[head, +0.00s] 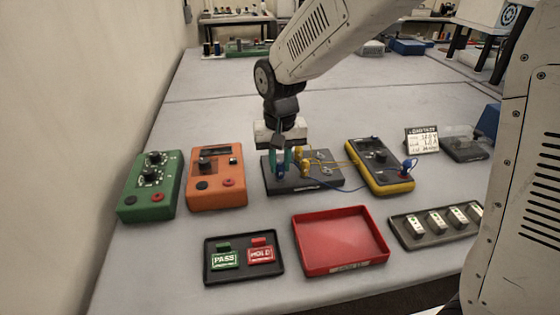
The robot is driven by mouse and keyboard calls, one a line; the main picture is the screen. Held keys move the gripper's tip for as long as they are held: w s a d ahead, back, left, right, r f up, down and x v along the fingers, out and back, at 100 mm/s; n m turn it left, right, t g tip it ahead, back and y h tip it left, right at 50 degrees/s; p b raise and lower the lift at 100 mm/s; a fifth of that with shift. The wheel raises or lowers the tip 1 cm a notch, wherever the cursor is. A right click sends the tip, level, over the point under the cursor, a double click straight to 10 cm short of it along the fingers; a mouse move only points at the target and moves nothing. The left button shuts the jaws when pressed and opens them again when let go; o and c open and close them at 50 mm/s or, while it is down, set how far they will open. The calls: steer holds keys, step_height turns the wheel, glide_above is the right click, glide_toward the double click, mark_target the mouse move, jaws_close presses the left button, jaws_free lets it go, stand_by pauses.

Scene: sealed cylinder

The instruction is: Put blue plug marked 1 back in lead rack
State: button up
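My gripper (281,165) points down at the left part of a dark board (320,185) in the middle of the table. Its fingers are on either side of a blue plug (281,171); whether they press on it is too small to tell. The plug is at the board's left end, and I cannot tell whether it is seated or lifted. Its number is not readable. Yellow plugs (303,156) stand on the board beside my gripper. I cannot identify a lead rack for certain.
A green box (148,187) and an orange box (215,178) stand left of the board. In front are a PASS/HOLD tray (243,274), an empty red tray (340,240) and a black tray (410,238) of white pieces. The table behind the board is mostly clear.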

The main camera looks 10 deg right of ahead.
steer(key=o, duration=0.3)
step_height(320, 180, up, 8)
steer(key=shift+f, duration=0.15)
stand_by(0.3)
